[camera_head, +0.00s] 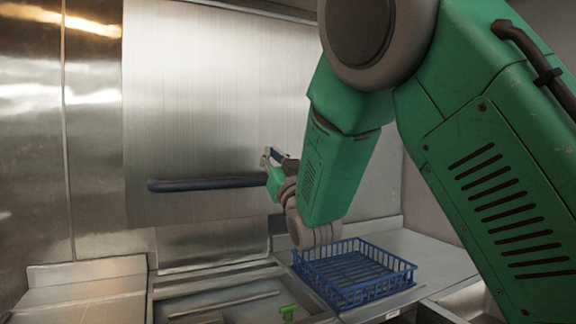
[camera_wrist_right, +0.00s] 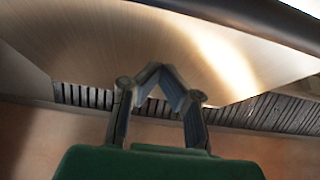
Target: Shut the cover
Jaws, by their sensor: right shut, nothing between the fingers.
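The cover (camera_head: 210,95) is a large brushed-metal panel standing raised at the back in the head view. A dark blue bar handle (camera_head: 205,184) runs along its lower part. My right gripper (camera_head: 274,156) is at the handle's right end, with its fingertips slightly above the bar; contact cannot be told. In the right wrist view my right gripper (camera_wrist_right: 160,72) is shut and empty, its fingertips together. The cover's metal (camera_wrist_right: 190,45) lies beyond them, and the dark handle (camera_wrist_right: 250,14) crosses the upper right, clear of the fingers. My left gripper is not in view.
A blue wire basket (camera_head: 352,270) stands on the metal counter (camera_head: 425,250) at right. Below the cover is a metal-rimmed opening with a small green piece (camera_head: 288,312) inside. Metal wall panels (camera_head: 30,150) stand at left. My right arm hides much of the right side.

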